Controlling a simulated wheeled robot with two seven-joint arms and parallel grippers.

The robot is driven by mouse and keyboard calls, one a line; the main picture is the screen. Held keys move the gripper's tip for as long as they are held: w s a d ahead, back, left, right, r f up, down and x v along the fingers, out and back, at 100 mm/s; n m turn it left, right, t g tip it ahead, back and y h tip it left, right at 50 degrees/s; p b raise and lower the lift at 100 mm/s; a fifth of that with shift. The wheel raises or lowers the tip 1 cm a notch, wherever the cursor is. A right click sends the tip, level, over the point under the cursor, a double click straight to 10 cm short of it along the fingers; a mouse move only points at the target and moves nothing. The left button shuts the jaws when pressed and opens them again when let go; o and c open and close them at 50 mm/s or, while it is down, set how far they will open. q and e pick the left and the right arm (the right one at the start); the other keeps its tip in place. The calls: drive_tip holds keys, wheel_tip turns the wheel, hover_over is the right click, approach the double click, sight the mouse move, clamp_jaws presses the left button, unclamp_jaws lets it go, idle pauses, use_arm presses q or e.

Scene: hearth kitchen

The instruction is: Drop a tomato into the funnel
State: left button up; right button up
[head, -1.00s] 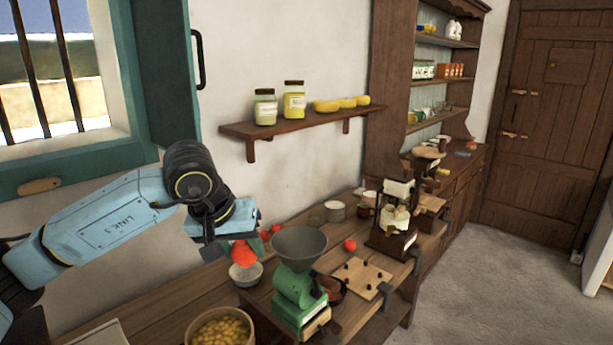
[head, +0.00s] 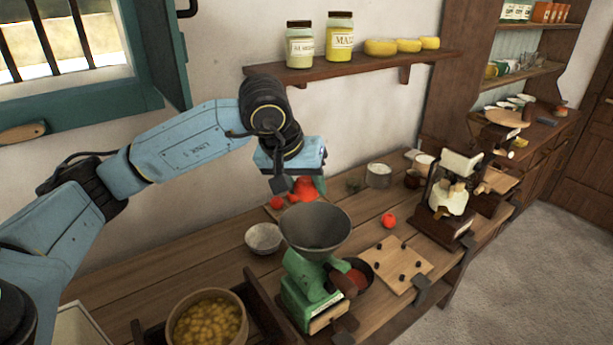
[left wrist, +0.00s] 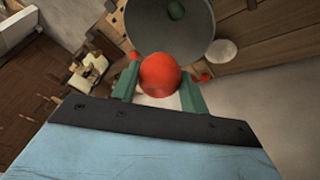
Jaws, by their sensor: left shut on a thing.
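My left gripper (head: 306,184) is shut on a red tomato (left wrist: 160,74). In the left wrist view its green fingers press the tomato from both sides. In the head view the held tomato (head: 305,189) partly hides the gripper's surroundings, just behind and above the funnel's far rim. The grey metal funnel (head: 316,228) sits on top of the green grinder (head: 309,287) on the counter. In the left wrist view the funnel's wide mouth (left wrist: 185,32) lies beyond the tomato, with a dark green spot inside. My right gripper is in neither view.
A loose tomato (head: 389,220) lies right of the funnel, and others lie behind it. A white bowl (head: 263,238) stands left of it. A bowl of yellow pieces (head: 208,322) is in front. A pegged board (head: 397,264) lies to the right. A shelf (head: 350,70) hangs above.

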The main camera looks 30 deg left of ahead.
use_arm(q)
wheel_tip(320, 180, down, 3)
drive_tip(key=shift+w+f+b, duration=0.1)
drive_tip(key=shift+b, duration=0.5)
drive_tip(key=o, duration=1.1)
drive_tip(key=shift+b+v, duration=0.45)
drive_tip(key=shift+v, duration=6.3)
drive_tip(key=shift+w, duration=0.1)
